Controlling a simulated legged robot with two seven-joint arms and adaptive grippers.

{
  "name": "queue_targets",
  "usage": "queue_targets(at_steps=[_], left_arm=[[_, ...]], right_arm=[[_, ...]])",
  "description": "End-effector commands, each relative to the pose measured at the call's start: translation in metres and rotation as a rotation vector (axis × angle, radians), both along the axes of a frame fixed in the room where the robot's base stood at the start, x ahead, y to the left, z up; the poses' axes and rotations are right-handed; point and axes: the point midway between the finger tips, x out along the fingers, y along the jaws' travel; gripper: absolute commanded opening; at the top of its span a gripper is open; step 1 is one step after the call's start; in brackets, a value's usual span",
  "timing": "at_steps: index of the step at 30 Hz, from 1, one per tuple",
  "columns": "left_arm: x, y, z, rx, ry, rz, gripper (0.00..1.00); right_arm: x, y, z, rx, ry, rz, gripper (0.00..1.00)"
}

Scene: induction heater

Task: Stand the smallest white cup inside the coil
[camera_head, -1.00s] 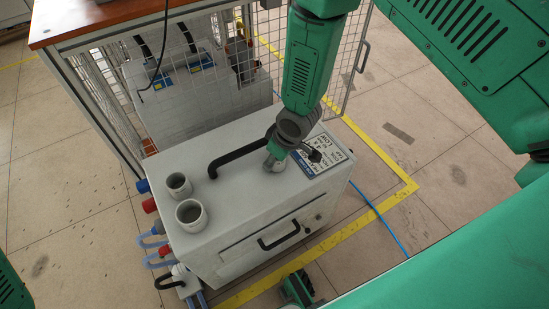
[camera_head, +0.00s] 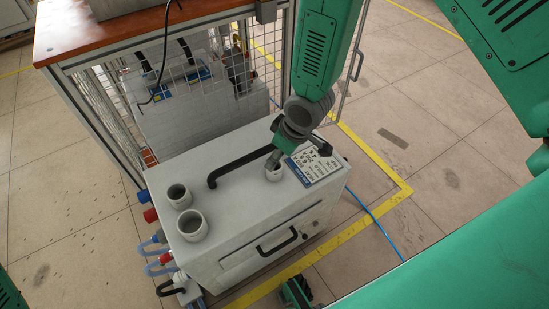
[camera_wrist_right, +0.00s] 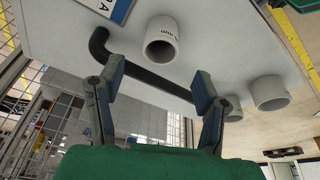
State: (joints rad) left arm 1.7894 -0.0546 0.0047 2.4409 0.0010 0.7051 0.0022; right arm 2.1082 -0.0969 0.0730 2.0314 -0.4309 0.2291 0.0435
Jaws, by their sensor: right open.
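The smallest white cup (camera_head: 273,173) stands upright on the white box top, by the label. It also shows in the right wrist view (camera_wrist_right: 162,42), its dark opening toward the camera. My right gripper (camera_head: 274,158) is at this cup in the head view, partly overlapping it. In the right wrist view its open fingers (camera_wrist_right: 158,90) are spread, with the cup ahead between them and nothing held. Whether a finger touches the cup I cannot tell. Two larger white cups stand at the box's left, one behind (camera_head: 178,196) and one in front (camera_head: 193,225). I cannot make out the coil.
The white box (camera_head: 240,215) has a black top handle (camera_head: 235,165) close to the smallest cup. A wire mesh cage (camera_head: 205,75) under a wooden tabletop (camera_head: 130,30) stands behind it. A blue cable (camera_head: 375,220) lies on the floor at right.

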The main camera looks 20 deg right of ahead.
Motion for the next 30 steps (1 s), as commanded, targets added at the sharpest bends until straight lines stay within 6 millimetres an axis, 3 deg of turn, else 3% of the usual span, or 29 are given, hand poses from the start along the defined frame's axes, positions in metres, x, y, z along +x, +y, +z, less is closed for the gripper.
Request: queue_targets(at_steps=[1,6,14,17,21,24,27,30], left_arm=[[0.000,0.000,0.005,0.000,0.000,0.000,0.45],[0.000,0.000,0.009,0.000,0.000,0.000,0.45],[0.000,0.000,0.009,0.000,0.000,0.000,0.45],[0.000,0.000,0.009,0.000,0.000,0.000,0.45],[0.000,0.000,0.009,0.000,0.000,0.000,0.45],[0.000,0.000,0.009,0.000,0.000,0.000,0.45],[0.000,0.000,0.009,0.000,0.000,0.000,0.45],[0.000,0.000,0.009,0.000,0.000,0.000,0.45]], right_arm=[[-0.002,-0.001,0.011,0.001,-0.001,-0.001,0.59],[-0.007,-0.003,0.026,0.000,0.001,0.000,0.59],[-0.015,-0.005,0.023,0.003,0.012,-0.009,0.59],[-0.051,-0.011,-0.001,0.022,0.065,-0.073,0.59],[-0.139,-0.031,-0.043,0.024,0.165,-0.248,0.59],[-0.196,-0.049,-0.058,-0.011,0.212,-0.360,0.59],[-0.232,-0.064,-0.062,-0.052,0.234,-0.430,0.59],[-0.245,-0.071,-0.062,-0.073,0.240,-0.456,0.59]])
